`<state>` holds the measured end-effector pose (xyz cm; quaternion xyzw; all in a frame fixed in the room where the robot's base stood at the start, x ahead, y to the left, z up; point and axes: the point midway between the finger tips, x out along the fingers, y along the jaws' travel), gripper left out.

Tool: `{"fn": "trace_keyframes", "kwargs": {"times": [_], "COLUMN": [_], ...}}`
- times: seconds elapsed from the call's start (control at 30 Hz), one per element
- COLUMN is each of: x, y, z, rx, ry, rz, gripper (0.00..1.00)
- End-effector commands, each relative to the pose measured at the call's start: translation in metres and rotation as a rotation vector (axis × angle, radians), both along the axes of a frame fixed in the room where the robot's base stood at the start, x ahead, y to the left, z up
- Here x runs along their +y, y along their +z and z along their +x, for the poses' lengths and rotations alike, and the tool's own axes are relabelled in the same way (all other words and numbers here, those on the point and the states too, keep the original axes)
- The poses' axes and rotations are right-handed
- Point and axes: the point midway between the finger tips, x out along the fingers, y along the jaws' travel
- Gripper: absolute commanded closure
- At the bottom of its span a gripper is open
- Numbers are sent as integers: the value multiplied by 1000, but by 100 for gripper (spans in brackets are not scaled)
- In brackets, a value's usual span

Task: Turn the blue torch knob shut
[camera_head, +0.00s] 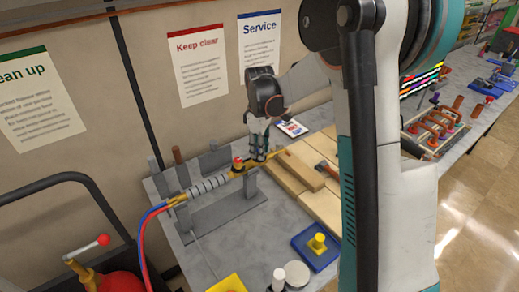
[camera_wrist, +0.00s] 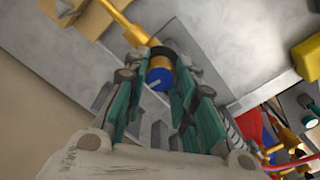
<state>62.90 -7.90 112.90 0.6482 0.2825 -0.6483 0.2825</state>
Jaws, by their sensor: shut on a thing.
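The torch, with a grey ribbed handle (camera_head: 207,186) and brass fittings, rests on a grey metal stand (camera_head: 225,213) on the bench. A red knob (camera_head: 238,162) shows on its top. In the wrist view the blue knob (camera_wrist: 159,79), with a pale line on its face, sits between the green fingers of my gripper (camera_wrist: 157,72). The brass tube (camera_wrist: 128,25) of the torch runs up and left beyond it. In the head view my gripper (camera_head: 259,148) reaches down at the torch, just right of the red knob. The blue knob is hidden there by the fingers.
Red and blue hoses (camera_head: 143,240) run from the torch's left end. Wooden boards (camera_head: 296,175) lie right of the torch. A blue tray (camera_head: 316,252) with a yellow part stands in front. A bench with copper pipework (camera_head: 436,128) is at the right.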

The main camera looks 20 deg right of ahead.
Motion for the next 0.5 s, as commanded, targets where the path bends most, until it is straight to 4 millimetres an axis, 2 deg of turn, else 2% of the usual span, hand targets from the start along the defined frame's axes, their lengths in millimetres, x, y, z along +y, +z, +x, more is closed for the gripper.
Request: {"fn": "trace_keyframes", "kwargs": {"times": [0.5], "x": [0], "y": [-1], "z": [0], "rx": [0], "ry": [-477], "rz": [0], "gripper": [99]}}
